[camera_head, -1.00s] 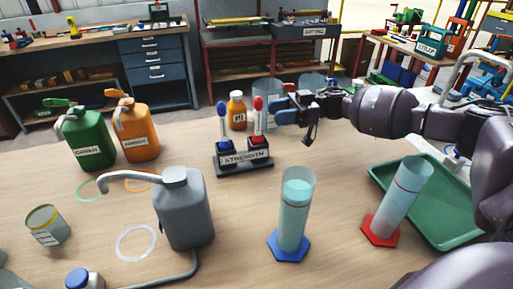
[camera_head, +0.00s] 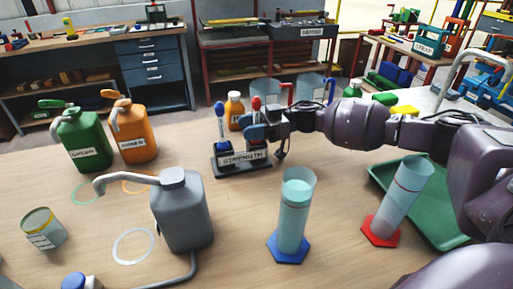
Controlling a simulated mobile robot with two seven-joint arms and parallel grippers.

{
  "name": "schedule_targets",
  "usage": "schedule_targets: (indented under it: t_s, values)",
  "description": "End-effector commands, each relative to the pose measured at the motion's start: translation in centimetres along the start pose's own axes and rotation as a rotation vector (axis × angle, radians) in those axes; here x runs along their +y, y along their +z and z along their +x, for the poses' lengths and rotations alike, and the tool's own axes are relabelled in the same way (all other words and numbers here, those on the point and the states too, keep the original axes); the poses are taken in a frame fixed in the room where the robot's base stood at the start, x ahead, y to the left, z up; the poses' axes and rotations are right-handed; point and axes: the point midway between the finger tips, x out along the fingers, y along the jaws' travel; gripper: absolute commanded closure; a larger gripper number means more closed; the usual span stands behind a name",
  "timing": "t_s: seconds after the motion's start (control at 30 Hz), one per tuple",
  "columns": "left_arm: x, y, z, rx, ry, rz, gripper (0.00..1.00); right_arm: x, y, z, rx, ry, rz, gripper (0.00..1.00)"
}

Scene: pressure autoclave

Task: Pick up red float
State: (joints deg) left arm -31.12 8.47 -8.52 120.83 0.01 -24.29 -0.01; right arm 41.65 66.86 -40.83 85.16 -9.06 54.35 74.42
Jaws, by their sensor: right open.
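The red float (camera_head: 256,103) stands upright in the right place of a small dark stand labelled STRENGTH (camera_head: 242,158). Its red top shows, and its lower part is hidden behind my gripper. A blue float (camera_head: 220,112) stands in the left place of the same stand. My right gripper (camera_head: 256,131) is open at the red float, with its fingers just below the red top. I cannot tell whether the fingers touch it. My left gripper is not in view.
An orange bottle (camera_head: 234,110) stands right behind the stand. A grey can (camera_head: 182,212), a blue-based cylinder (camera_head: 293,218) and a tilted red-based cylinder (camera_head: 403,198) stand in front. A green tray (camera_head: 440,215) lies at right. Table between stand and cylinders is clear.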

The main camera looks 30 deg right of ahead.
Motion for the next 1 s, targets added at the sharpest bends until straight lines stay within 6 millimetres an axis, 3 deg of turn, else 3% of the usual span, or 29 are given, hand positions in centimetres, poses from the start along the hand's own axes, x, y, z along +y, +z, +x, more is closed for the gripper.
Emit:
schedule_targets:
  t_s: [0.13,0.4,0.8,1.0]
  values:
    - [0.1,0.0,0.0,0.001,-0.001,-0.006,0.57,0.0,0.0,0.0,0.000,0.000,0.000,0.58]
    - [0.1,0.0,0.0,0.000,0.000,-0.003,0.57,0.0,0.0,0.0,0.000,0.000,0.000,1.00]
    - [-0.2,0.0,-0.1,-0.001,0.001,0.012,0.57,0.0,-0.2,-0.1,0.001,0.000,-0.001,1.00]
    - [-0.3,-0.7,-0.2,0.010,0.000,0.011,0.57,0.0,-2.5,-0.1,0.001,0.000,-0.005,1.00]
